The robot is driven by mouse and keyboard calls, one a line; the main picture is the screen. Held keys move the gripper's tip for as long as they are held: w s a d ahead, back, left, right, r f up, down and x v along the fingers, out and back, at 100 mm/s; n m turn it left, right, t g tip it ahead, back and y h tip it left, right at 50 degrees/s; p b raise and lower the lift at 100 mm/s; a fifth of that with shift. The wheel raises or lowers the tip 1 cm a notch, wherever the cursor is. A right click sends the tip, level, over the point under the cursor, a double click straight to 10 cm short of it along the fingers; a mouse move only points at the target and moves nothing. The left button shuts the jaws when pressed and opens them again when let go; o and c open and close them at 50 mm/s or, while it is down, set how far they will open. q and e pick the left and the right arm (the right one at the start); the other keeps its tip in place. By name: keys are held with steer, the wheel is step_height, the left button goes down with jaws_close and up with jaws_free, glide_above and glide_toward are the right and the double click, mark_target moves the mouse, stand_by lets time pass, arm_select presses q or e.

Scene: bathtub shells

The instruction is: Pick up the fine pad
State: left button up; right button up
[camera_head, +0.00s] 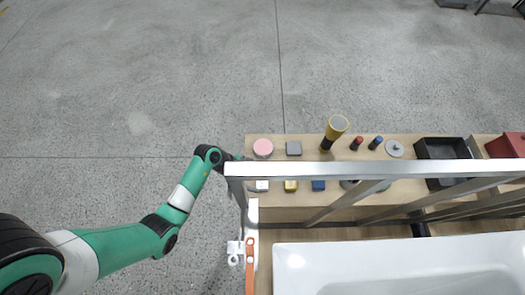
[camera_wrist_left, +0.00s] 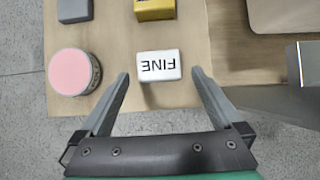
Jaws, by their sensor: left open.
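The fine pad (camera_wrist_left: 158,66) is a small white block with FINE printed on it, upside down in the left wrist view. It lies on the wooden bench top, near the edge. In the head view a small white block (camera_head: 262,185) sits just below the metal rail. My left gripper (camera_wrist_left: 160,76) is open, with one fingertip on each side of the pad and a visible gap on both sides. I cannot tell how high the fingertips are above the bench. In the head view its fingers are not clearly visible. My right gripper is not in view.
A pink-topped round tin (camera_wrist_left: 74,72) stands left of the pad, with a grey block (camera_wrist_left: 74,10) and a yellow block (camera_wrist_left: 155,9) beyond. A metal rail (camera_head: 380,170) crosses over the bench. A white bathtub (camera_head: 400,265) lies in front. An orange-handled tool (camera_head: 250,262) lies nearby.

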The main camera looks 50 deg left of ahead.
arm_select(q)
steer(key=shift+w+d+f, duration=0.15)
steer(key=shift+w+f, duration=0.1)
steer(key=shift+f, duration=0.1)
steer(key=b+x, duration=0.3)
steer(key=x, duration=0.2)
steer(key=shift+f, duration=0.1)
steer(key=c, duration=1.2)
steer(key=shift+o, duration=0.2)
step_height(320, 180, up, 10)
steer(key=p, duration=0.5)
steer(key=shift+f, duration=0.2)
steer(key=shift+r, duration=0.3)
